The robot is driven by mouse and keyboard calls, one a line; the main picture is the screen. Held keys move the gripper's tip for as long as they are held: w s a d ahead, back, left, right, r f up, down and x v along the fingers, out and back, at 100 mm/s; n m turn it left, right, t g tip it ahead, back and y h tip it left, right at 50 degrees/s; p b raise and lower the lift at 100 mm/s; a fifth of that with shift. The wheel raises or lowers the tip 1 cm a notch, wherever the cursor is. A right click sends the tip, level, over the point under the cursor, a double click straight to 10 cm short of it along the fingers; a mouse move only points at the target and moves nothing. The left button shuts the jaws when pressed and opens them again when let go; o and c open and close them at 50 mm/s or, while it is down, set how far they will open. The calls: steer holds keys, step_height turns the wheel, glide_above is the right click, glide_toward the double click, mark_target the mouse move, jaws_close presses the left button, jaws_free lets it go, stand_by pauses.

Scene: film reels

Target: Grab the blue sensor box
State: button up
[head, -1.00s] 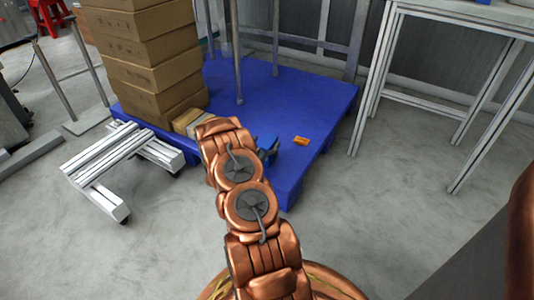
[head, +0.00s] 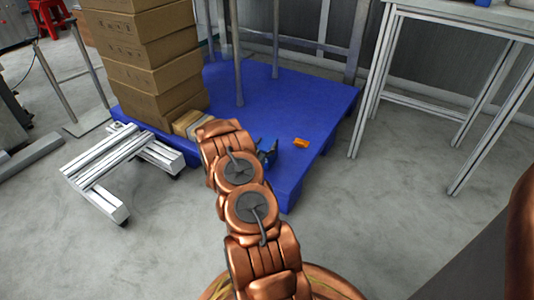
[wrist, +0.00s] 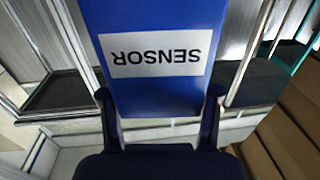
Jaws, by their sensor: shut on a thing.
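The blue sensor box (wrist: 160,88) fills the upper middle of the wrist view. It has a white label with the word SENSOR, upside down in the picture. My gripper (wrist: 160,112) is shut on it, with one dark finger against each side. In the head view my gripper (head: 268,150) shows only in part, past the end of my copper arm and above the blue pallet (head: 300,105). The sensor box cannot be told apart there, as my arm and the blue pallet hide or blend with it.
A stack of cardboard boxes (head: 150,60) stands on the pallet's left side. A small orange item (head: 301,143) lies near its right edge. A white metal frame (head: 120,155) is at the left. A workbench (head: 440,60) stands at the right.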

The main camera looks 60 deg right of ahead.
jaws_close()
steer(key=shift+r, duration=0.15)
